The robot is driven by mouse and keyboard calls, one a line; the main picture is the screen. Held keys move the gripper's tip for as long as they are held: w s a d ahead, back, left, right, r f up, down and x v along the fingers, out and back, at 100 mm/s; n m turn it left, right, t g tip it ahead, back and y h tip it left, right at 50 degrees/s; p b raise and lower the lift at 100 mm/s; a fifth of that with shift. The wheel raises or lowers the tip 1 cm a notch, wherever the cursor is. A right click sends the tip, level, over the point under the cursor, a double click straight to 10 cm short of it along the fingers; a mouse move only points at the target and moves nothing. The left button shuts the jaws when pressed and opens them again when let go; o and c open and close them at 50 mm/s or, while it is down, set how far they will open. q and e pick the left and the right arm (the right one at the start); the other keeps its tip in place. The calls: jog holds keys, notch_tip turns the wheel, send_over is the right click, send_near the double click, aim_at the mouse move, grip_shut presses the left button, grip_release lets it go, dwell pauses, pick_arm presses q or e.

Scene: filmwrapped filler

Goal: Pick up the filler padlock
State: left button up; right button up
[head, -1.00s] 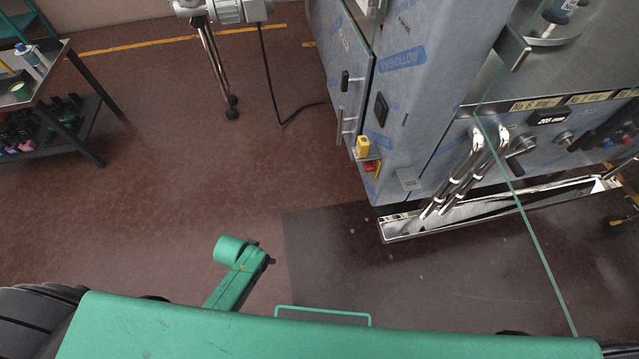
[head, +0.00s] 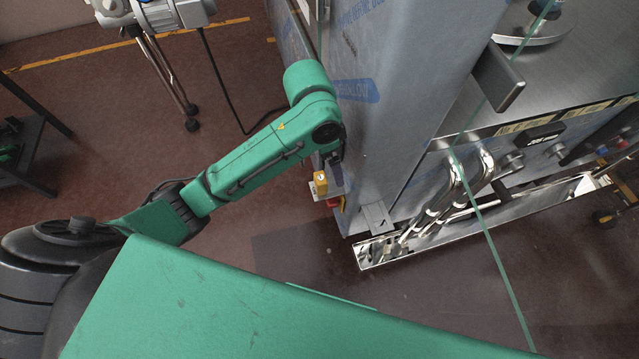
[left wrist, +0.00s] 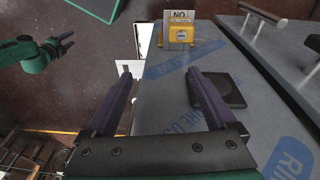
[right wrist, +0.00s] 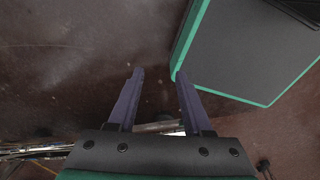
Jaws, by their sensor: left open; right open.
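A small yellow block, which looks like the padlock (head: 320,183), sits on a metal bracket at the filler's lower front edge in the head view, with a red part just below it. A yellow item (left wrist: 181,52) with a metal plate marked "NO" shows at the top of the left wrist view; I cannot tell if it is the same one. My left gripper (left wrist: 160,73) is open and empty, beside the film-wrapped panel and short of the yellow item. In the head view its fingers (head: 335,170) are partly hidden beside the block. My right gripper (right wrist: 160,72) is open and empty above the floor.
The film-wrapped filler cabinet (head: 375,130) stands right of my left arm. A dark square handle plate (left wrist: 226,90) is near the left gripper's right finger. A steel tray (head: 450,228) runs along the filler's base. A black shelf (head: 30,150) stands far left; open floor lies between.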

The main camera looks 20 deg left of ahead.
aim_at(320, 177)
pick_arm(q)
notch_tip(320, 177, up, 2)
jog(key=w+a+m+y, duration=0.1)
jog(key=w+a+y, duration=0.1)
jog(key=a, duration=0.1)
jog(key=shift+g, duration=0.4)
notch_tip(320, 177, down, 14)
jog(key=shift+f+p, duration=0.1)
jog(key=shift+p, duration=0.3)
jog(key=shift+w, duration=0.1)
grip_shut()
pick_arm(e)
jog(key=shift+w+r, duration=0.45)
jog(key=shift+w, duration=0.2)
pick_arm(q)
jog(key=shift+r, duration=0.2)
